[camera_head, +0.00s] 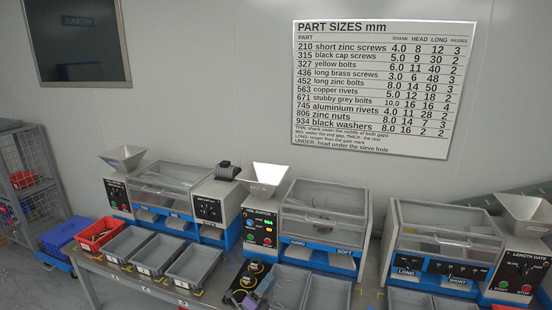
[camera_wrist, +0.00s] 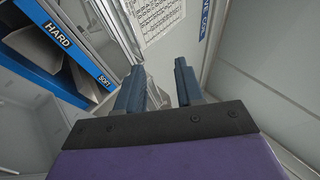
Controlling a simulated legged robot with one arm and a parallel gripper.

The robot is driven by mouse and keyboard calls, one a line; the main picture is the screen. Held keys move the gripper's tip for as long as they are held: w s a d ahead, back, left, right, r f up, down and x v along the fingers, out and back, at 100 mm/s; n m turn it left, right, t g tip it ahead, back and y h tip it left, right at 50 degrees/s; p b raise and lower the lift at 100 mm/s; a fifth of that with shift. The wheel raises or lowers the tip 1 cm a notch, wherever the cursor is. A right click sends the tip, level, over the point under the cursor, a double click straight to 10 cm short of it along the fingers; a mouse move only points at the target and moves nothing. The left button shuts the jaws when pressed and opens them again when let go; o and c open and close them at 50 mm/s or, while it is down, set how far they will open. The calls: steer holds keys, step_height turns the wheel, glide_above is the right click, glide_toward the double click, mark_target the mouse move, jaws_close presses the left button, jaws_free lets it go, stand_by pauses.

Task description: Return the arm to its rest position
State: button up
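My gripper (camera_wrist: 160,84) shows in the wrist view as two blue-grey fingers on a dark plate with a purple body behind. The fingers are apart, and nothing is seen held between them. In the camera_head view, a small purple and grey part of my gripper (camera_head: 262,289) shows at the bottom, in front of the middle machine (camera_head: 318,225). In the wrist view, that machine's blue HARD and SOFT strip (camera_wrist: 75,50) is at upper left, apart from the fingers. Most of my arm is out of view.
Another sorting machine (camera_head: 172,193) stands left and a length gate machine (camera_head: 447,240) right. Grey bins (camera_head: 194,266), a red bin (camera_head: 98,234) and a blue bin (camera_head: 65,236) stand along the front. A part sizes board (camera_head: 372,88) hangs on the wall.

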steer(key=w+a+r+n+t+y, duration=0.2)
steer(key=w+r+n+y, duration=0.4)
steer(key=w+r, duration=0.1)
steer(key=w+a+r+n+t+y, duration=0.2)
steer(key=w+a+r+n+y, duration=0.1)
steer(key=w+r+n+y, duration=0.3)
steer(key=s+d+r+n+g+y, duration=0.35)
steer(key=r+n+g+y, duration=0.3)
steer(key=r+n, duration=0.25)
steer(key=s+d+n+g, duration=0.3)
steer(key=s+d+g, duration=0.2)
steer(key=s, duration=1.6)
steer(key=s+d+f+n+g, duration=0.1)
steer(key=s+d+n+g, duration=0.2)
steer(key=s, duration=1.9)
steer(key=s+d+f+n+g, duration=0.1)
steer(key=s+d+n+g, duration=0.2)
steer(key=s+d+g, duration=0.6)
steer(key=s, duration=1.3)
steer(key=shift+f+n, duration=0.2)
steer(key=shift+n, duration=0.2)
steer(key=shift+d, duration=0.1)
